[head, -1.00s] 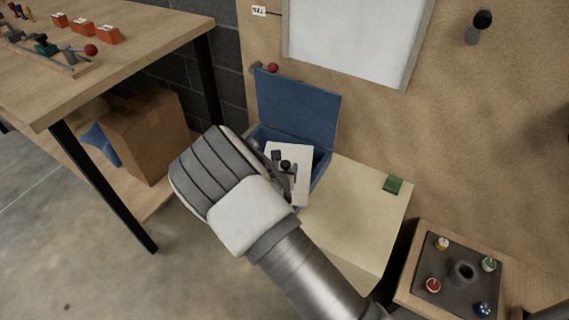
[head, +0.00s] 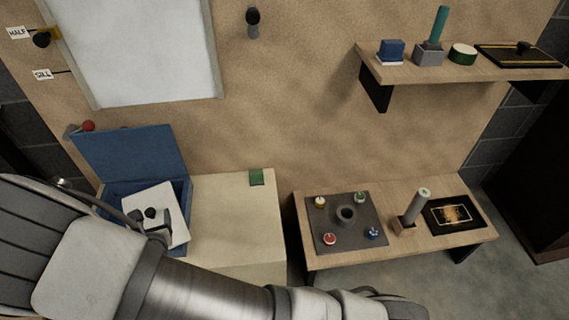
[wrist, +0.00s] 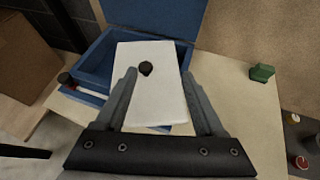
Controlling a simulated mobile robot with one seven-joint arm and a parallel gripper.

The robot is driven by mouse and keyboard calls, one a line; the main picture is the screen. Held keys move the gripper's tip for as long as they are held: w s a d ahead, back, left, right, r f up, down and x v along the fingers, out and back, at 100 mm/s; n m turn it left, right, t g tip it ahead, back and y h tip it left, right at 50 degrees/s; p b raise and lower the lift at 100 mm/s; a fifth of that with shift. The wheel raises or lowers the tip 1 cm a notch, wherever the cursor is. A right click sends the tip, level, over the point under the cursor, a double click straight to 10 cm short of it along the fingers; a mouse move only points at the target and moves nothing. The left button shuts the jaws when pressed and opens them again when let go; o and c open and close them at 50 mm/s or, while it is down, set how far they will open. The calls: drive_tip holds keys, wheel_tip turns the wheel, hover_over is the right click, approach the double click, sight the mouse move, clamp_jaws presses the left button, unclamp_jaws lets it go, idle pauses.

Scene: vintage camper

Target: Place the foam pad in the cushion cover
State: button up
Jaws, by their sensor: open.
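The foam pad looks like a flat white slab with a dark round knob; it shows in the head view (head: 172,203) and the wrist view (wrist: 155,92). It lies skewed over the opening of a blue box with a raised lid, seemingly the cushion cover (head: 130,152), also in the wrist view (wrist: 98,62). Whether the slab is seated inside or rests on the rim, I cannot tell. My gripper (head: 150,222) is open above the slab. In the wrist view, its fingers (wrist: 160,85) appear on either side of the slab, with the knob between them.
The box stands on a cream cabinet (head: 235,220) with a green block (head: 256,177). To the right, a low wooden bench (head: 440,235) holds a dark board (head: 345,240) with coloured knobs. A shelf (head: 470,70) juts from the wall. A cardboard box (wrist: 22,60) stands left.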

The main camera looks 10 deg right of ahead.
drive_tip(key=w+d+r+m+g+h, duration=0.1)
drive_tip(key=w+d+r+m+h, duration=0.25)
drive_tip(key=d+r+m, duration=0.55)
drive_tip(key=w+d+r+m+h, duration=0.4)
drive_tip(key=d+r, duration=0.3)
drive_tip(key=d, duration=0.4)
drive_tip(key=s+d+r+m+g+h, duration=0.1)
drive_tip(key=s+d+r+m+g, duration=0.2)
drive_tip(key=d+m, duration=0.35)
drive_tip(key=s+d+r+m+g+h, duration=0.1)
drive_tip(key=s+d+r+m+g, duration=0.1)
drive_tip(key=s+d+r+m, duration=0.45)
drive_tip(key=s+d+r+m+y, duration=0.2)
drive_tip(key=s+m+y, duration=0.1)
drive_tip(key=s+m, duration=0.3)
drive_tip(key=s+d+r+m+y, duration=0.2)
drive_tip(key=s+m, duration=0.3)
drive_tip(key=s, duration=0.5)
drive_tip(key=shift+r+m+g+y, duration=0.3)
drive_tip(key=shift+r+m+y, duration=0.1)
drive_tip(key=shift+y, duration=0.45)
